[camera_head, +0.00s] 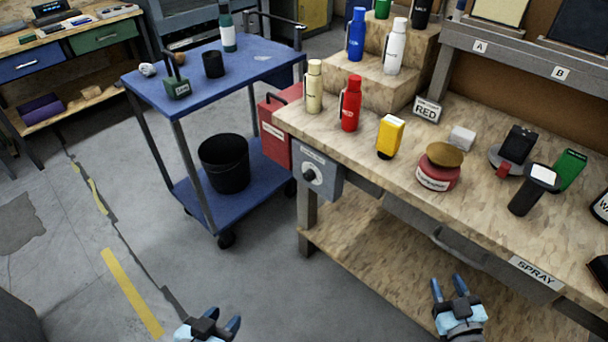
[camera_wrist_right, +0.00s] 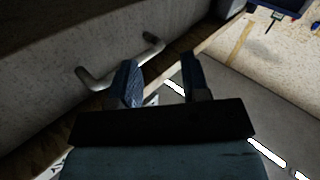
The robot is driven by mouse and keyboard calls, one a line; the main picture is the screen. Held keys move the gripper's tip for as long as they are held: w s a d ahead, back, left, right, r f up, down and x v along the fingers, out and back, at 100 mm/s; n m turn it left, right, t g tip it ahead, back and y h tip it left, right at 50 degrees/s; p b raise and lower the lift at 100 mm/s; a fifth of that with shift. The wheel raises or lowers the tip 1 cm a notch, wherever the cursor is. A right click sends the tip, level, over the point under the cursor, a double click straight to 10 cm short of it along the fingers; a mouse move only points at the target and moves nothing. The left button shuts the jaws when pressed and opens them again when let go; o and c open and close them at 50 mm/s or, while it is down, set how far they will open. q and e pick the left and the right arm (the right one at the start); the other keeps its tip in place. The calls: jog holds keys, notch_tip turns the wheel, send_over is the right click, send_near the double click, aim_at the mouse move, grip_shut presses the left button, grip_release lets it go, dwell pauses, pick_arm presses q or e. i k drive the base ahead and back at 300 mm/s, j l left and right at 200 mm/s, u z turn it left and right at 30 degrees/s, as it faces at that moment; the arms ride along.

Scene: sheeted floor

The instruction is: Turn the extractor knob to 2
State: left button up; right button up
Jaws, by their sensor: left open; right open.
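The extractor knob (camera_head: 310,175) is a dark round knob on a grey box (camera_head: 327,183) fixed to the left front corner of the wooden workbench. Its markings are too small to read. My left gripper (camera_head: 214,322) is open and empty at the bottom of the head view, below and left of the knob, over the floor. My right gripper (camera_head: 448,284) is open and empty in front of the bench, below and right of the knob. In the right wrist view my right gripper (camera_wrist_right: 158,82) shows its two blue fingers apart with nothing between them.
The workbench (camera_head: 290,117) holds bottles, a yellow container and tools. A drawer (camera_head: 430,230) with a curved handle (camera_wrist_right: 120,65) is near my right gripper. A red box (camera_head: 275,130) and a blue cart (camera_head: 140,83) with a black bucket stand left of the knob. Floor in front is clear.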

aim_at(309, 175)
jog(key=i+j+z, duration=0.2)
jog(key=j, duration=0.25)
jog(key=i+j+z, duration=0.15)
jog(key=j, duration=0.35)
jog(key=i+j+z, duration=0.2)
jog(key=j, duration=0.3)
jog(key=i+j+z, duration=0.15)
jog(key=j, duration=0.4)
jog(key=i+j+z, duration=0.2)
jog(key=j, duration=0.35)
jog(key=j+z, duration=0.15)
jog(key=j, duration=0.4)
jog(key=j+z, duration=0.25)
jog(key=j, duration=0.15)
jog(key=j+z, duration=0.25)
jog(key=j, duration=0.2)
